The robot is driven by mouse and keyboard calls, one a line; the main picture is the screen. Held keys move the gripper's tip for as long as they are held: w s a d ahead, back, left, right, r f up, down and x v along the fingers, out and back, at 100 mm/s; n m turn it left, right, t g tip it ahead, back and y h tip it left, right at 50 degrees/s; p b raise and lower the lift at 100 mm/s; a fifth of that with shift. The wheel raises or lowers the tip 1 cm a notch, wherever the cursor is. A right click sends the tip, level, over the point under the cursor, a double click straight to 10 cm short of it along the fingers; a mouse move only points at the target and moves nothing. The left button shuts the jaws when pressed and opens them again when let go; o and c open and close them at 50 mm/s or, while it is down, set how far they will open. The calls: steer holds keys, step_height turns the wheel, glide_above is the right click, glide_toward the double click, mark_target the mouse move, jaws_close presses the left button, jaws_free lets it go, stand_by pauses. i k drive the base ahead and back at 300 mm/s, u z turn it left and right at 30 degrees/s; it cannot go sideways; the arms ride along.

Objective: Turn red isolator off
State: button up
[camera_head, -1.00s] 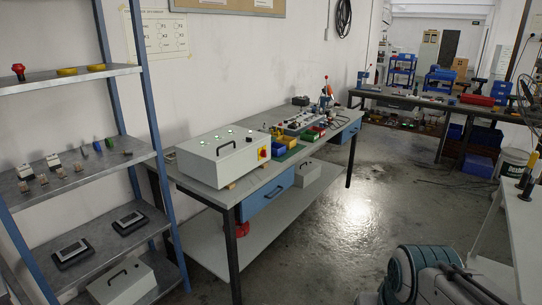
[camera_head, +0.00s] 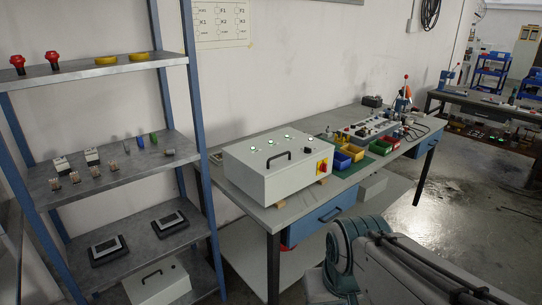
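The red isolator (camera_head: 322,167) is a small red knob on a yellow plate. It sits on the front right end of a white control box (camera_head: 262,176). The box stands on the workbench and has a black handle and several green-lit spots on its top. The knob is too small to tell its exact setting. My teal and grey arm (camera_head: 375,262) fills the bottom right of the view, in front of the bench and apart from the box. My gripper is not in view.
A blue-framed shelf (camera_head: 106,67) with red and yellow parts stands left of the bench. The workbench (camera_head: 262,214) also holds coloured bins (camera_head: 352,152) and a control panel (camera_head: 367,131) right of the box. Open floor (camera_head: 470,200) lies to the right.

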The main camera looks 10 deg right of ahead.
mark_target(323, 167)
steer(key=i, duration=1.5)
steer(key=z, duration=0.35)
